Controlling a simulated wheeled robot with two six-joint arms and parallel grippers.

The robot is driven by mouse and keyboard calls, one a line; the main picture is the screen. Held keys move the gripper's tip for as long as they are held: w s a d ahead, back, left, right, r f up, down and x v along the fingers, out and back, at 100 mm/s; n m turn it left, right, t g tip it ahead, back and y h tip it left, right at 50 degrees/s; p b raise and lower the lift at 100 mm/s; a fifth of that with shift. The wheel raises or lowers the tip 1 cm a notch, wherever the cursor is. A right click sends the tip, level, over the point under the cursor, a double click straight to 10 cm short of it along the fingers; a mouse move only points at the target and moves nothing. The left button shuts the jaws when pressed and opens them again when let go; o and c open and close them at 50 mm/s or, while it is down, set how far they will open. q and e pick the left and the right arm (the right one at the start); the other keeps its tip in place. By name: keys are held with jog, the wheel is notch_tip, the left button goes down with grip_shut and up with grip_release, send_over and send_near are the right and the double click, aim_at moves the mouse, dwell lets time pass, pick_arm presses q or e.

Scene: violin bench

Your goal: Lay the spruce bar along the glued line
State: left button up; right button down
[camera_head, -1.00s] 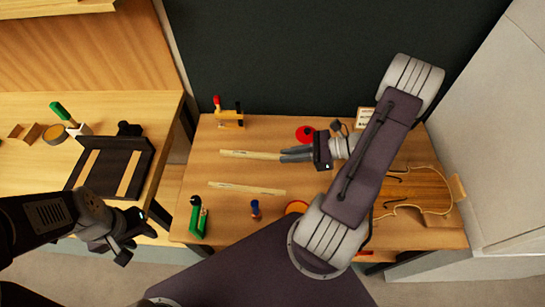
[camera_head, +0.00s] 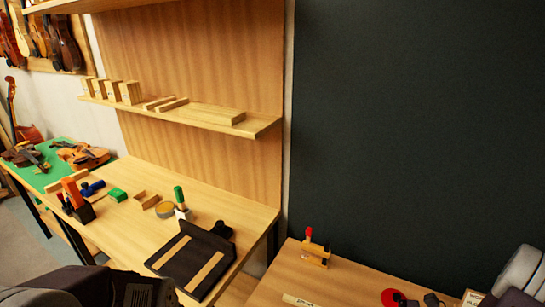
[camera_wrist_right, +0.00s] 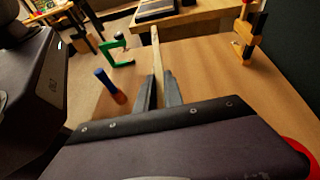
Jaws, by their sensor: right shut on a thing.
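My right gripper (camera_wrist_right: 158,92) shows in the right wrist view, shut on a long pale wooden bar (camera_wrist_right: 155,45), which I take as the spruce bar. The bar points away from the gripper over the bench top. In the head view only a short end of the bar (camera_head: 298,301) shows at the bottom edge, and the right gripper is out of frame. The violin plate and its glued line are in neither view now. Only part of my left arm shows at the bottom left of the head view; its gripper is not visible.
A red-topped clamp (camera_head: 318,250) stands at the bench's back edge. A green clamp (camera_wrist_right: 120,50) and a blue-handled tool (camera_wrist_right: 108,85) stand left of the bar. On the side bench are a black board (camera_head: 172,262), a round tin (camera_head: 165,209) and several tools.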

jog(key=w+a+f, duration=0.1)
jog(key=w+a, duration=0.1)
jog(key=w+a+f+m+t+h, duration=0.1)
jog(key=w+a+f, duration=0.1)
jog(key=w+a+f+m+t, duration=0.1)
jog(key=w+a+f, duration=0.1)
jog(key=shift+w, duration=0.3)
jog(key=shift+a+h, duration=0.1)
jog(key=shift+h, duration=0.2)
dwell(0.6)
